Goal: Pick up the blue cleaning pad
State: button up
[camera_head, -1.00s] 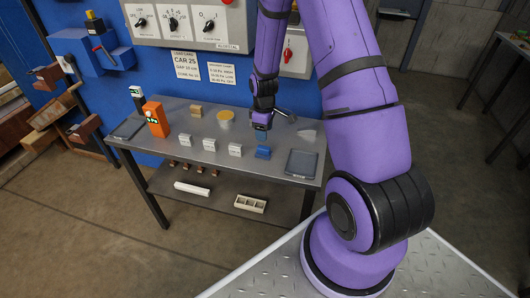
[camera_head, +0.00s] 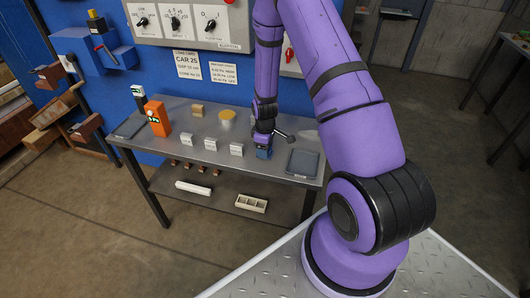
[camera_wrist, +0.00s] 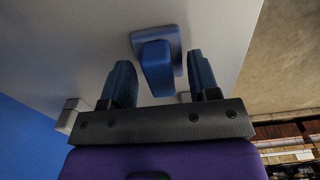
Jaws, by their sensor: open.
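The blue cleaning pad (camera_wrist: 156,65) stands on the metal table, with a flat base and a raised block-like grip. In the wrist view it lies between and just beyond the two blue fingers of my gripper (camera_wrist: 160,82). The fingers are apart, with a gap on each side of the pad's grip. In the head view my gripper (camera_head: 262,141) points down right over the pad (camera_head: 263,153), which is partly hidden by it.
Several white blocks (camera_head: 236,149) stand left of the pad on the table (camera_head: 200,125). A dark tray (camera_head: 303,163) lies to the right. An orange device (camera_head: 157,118), a yellow-topped round item (camera_head: 228,115) and a tan block (camera_head: 197,110) stand farther left.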

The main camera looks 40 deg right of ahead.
jog(key=c, duration=1)
jog(key=shift+r, duration=0.8)
notch_tip(320, 180, up, 2)
jog(key=shift+r, duration=0.1)
jog(key=s+a, duration=0.3)
jog(key=s, duration=0.1)
jog(key=s+a, duration=0.3)
jog(key=s, duration=0.1)
jog(key=s+a+r, duration=0.1)
jog(key=s+a, duration=0.2)
jog(key=s, duration=0.2)
jog(key=shift+a+r, duration=0.1)
jog(key=shift+a, duration=0.1)
